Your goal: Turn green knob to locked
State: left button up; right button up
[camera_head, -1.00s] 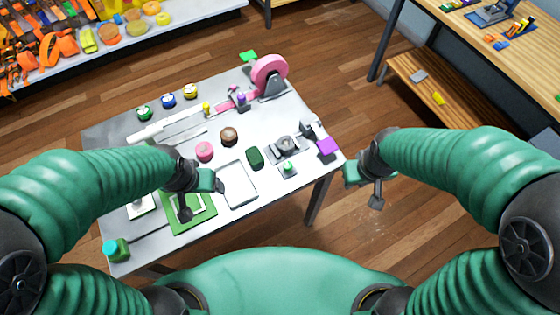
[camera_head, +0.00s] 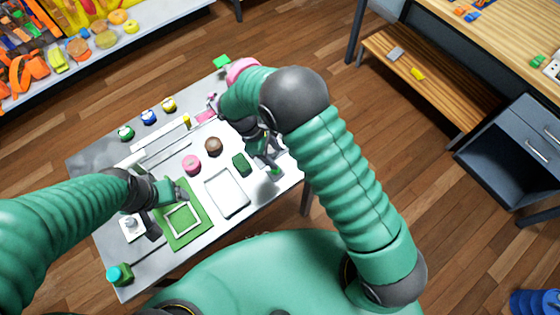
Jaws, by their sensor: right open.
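A green round knob (camera_head: 125,132) with a pale mark on top sits at the far left of the grey table, in a row with a blue knob (camera_head: 148,116) and a yellow knob (camera_head: 168,104). Its lock setting is too small to read. My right gripper (camera_head: 268,158) is open above the right part of the table, well right of the green knob; its arm hides some things there. A small green piece (camera_head: 275,171) shows just by its fingertips. My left gripper (camera_head: 172,194) hangs over the green mat's upper left; its finger gap is unclear.
A pink block (camera_head: 191,164), a brown round piece (camera_head: 213,146), a dark green block (camera_head: 241,165) and a white tray (camera_head: 226,192) lie mid-table. The green mat (camera_head: 192,235) is in front. A teal-topped piece (camera_head: 119,273) stands at the near left corner.

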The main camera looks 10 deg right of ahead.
aim_at(271, 172)
jog(key=f, duration=0.3)
jog(key=shift+s+a+f+p, duration=0.15)
jog(key=shift+a+f+p, duration=0.1)
jog(key=shift+f+p, duration=0.15)
jog(key=shift+s+a+f+h, duration=0.15)
jog(key=shift+s+a+f, duration=0.1)
jog(key=shift+a+f, duration=0.3)
jog(key=shift+s+a+f+h, duration=0.15)
jog(key=shift+s+a+f, duration=0.15)
jog(key=shift+a, duration=0.4)
jog(key=shift+d+f, duration=0.1)
jog(key=shift+d, duration=0.05)
jog(key=d, duration=0.3)
jog(key=shift+w+d+f, duration=0.2)
jog(key=shift+d+f, duration=0.05)
jog(key=shift+d, duration=0.05)
jog(key=c, duration=0.6)
jog(key=shift+a+r, duration=0.1)
jog(key=shift+c, duration=1)
jog(key=shift+a+r, duration=0.15)
jog(key=shift+a, duration=0.65)
grip_shut()
jog(key=shift+w+a, duration=0.1)
jog(key=shift+a, duration=0.25)
jog(key=shift+d, duration=0.45)
pick_arm(q)
jog(key=a, duration=0.1)
jog(key=a+r, duration=0.1)
jog(key=a, duration=0.1)
